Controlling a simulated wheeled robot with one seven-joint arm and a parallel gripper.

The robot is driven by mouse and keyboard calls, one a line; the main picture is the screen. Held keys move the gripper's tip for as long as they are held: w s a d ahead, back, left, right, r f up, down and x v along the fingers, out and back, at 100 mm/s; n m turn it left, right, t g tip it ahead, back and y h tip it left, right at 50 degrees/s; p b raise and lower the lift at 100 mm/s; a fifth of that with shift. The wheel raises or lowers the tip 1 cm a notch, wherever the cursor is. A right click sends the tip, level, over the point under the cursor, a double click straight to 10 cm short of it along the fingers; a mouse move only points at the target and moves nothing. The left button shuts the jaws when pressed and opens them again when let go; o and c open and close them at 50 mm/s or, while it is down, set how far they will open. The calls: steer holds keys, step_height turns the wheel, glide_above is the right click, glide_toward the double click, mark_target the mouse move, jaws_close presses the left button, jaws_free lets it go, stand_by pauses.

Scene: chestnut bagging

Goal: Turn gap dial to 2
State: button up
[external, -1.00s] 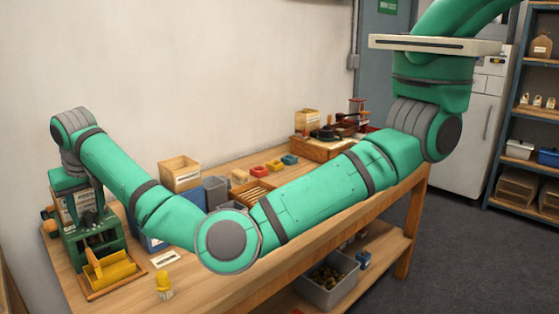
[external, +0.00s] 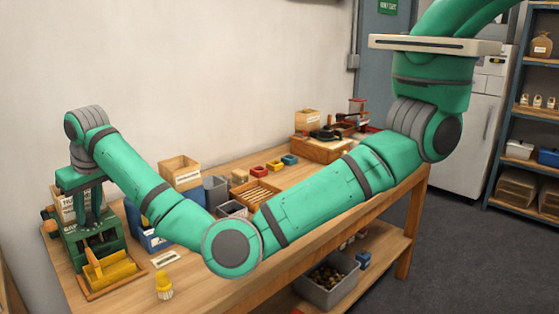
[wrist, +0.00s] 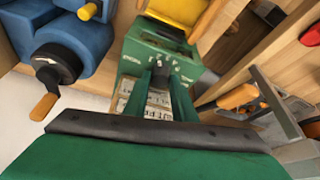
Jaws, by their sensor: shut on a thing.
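The green machine (external: 92,250) stands at the left end of the workbench, with a yellow part on its front. In the wrist view the machine (wrist: 150,58) fills the top centre, with its yellow part above. My gripper (external: 90,222) reaches down to the machine's top. In the wrist view my gripper (wrist: 163,68) is shut with its fingertips at small dark parts on the machine, in front of a pale panel with print. What it grips looks like the gap dial, but the fingers hide most of it. I cannot read the dial's setting.
In the wrist view a blue machine (wrist: 75,35) with a wooden-handled crank is on the left, and an orange-handled tool (wrist: 240,97) on the right. On the bench, a yellow-topped item (external: 164,285) stands near the front edge and a wooden box (external: 180,172) farther back.

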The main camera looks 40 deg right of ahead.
steer(key=o, duration=1)
steer(key=v, duration=1)
steer(key=shift+s+r, duration=0.25)
steer(key=shift+r, duration=0.05)
steer(key=shift+d, duration=0.1)
